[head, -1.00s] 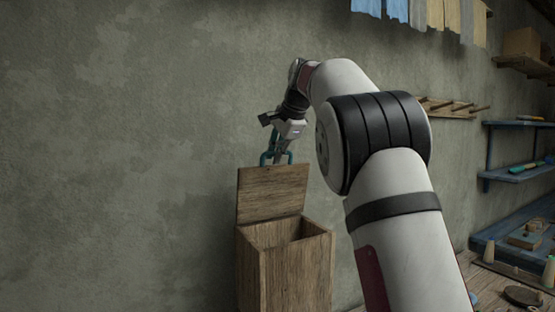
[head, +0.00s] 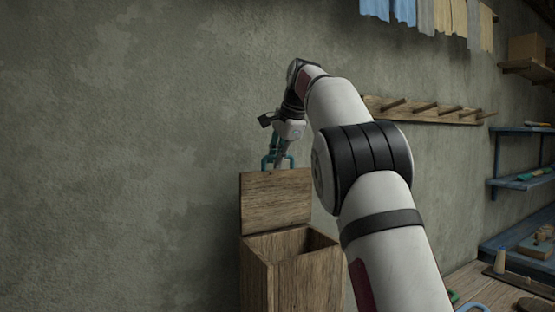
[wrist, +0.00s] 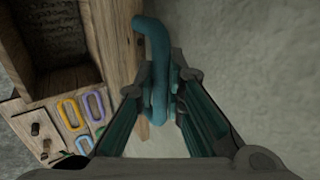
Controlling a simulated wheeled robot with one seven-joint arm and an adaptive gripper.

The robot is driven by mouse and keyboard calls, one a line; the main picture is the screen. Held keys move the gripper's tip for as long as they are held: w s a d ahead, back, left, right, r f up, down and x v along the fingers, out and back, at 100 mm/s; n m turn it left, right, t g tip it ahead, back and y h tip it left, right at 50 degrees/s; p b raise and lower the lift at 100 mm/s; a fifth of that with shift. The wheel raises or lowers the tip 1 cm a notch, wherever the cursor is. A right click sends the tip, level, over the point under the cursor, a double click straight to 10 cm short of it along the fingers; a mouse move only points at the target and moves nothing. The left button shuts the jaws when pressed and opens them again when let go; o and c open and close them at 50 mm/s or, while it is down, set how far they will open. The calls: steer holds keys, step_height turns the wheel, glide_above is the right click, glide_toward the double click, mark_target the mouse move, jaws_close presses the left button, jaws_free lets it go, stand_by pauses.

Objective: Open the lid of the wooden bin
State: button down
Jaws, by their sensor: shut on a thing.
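The wooden bin (head: 292,275) stands against the wall in the lower middle of the head view. Its lid (head: 276,201) is raised, standing roughly upright at the back, and the bin's mouth is uncovered. My gripper (head: 278,162) is at the lid's top edge, shut on the teal handle (head: 289,162). In the wrist view the teal handle (wrist: 154,45) lies between the fingers of my gripper (wrist: 160,98). The lid (wrist: 104,30) shows edge-on beside it, and the dark inside of the bin (wrist: 50,45) is at the upper left.
Yellow and purple loops (wrist: 94,105) lie on a wooden surface in the wrist view. A peg rail (head: 425,109) is on the wall behind my arm. Blue shelves (head: 520,182) stand at the right. The wall left of the bin is bare.

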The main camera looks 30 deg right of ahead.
steer(key=c, duration=1.7)
jaws_free()
steer(key=shift+o, duration=0.2)
steer(key=v, duration=0.7)
steer(key=shift+r, duration=0.25)
steer(key=shift+s, duration=0.2)
